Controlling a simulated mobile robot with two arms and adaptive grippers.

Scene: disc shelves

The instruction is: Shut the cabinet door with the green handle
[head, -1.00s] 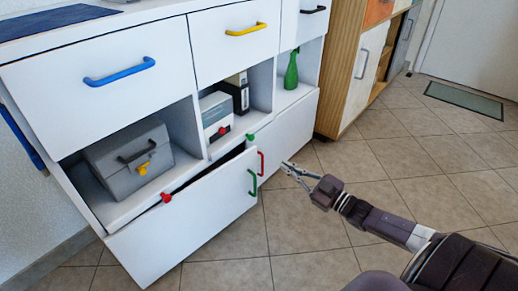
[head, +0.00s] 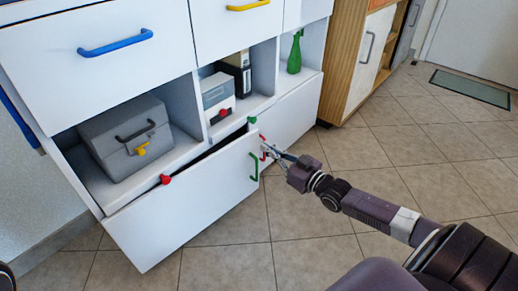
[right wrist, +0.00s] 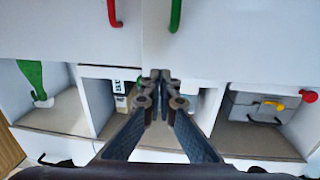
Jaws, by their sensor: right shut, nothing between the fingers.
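The white cabinet door (head: 185,218) with the green handle (head: 254,166) is the lower left one. It stands ajar, with a dark gap along its top edge. The green handle sits upright near the door's right edge and also shows at the top of the right wrist view (right wrist: 175,15). My right gripper (head: 270,152) is shut and empty. In the head view it is just right of the green handle and overlaps the red handle (head: 262,146) of the neighbouring door; contact cannot be told. My left gripper is not in view.
The neighbouring lower door (head: 290,113) looks shut. Above are open compartments with a grey toolbox (head: 125,135), a box with a binder, and a green bottle (head: 295,52). A red knob (head: 165,179) sits at the ajar door's top. Tiled floor (head: 310,215) in front is clear.

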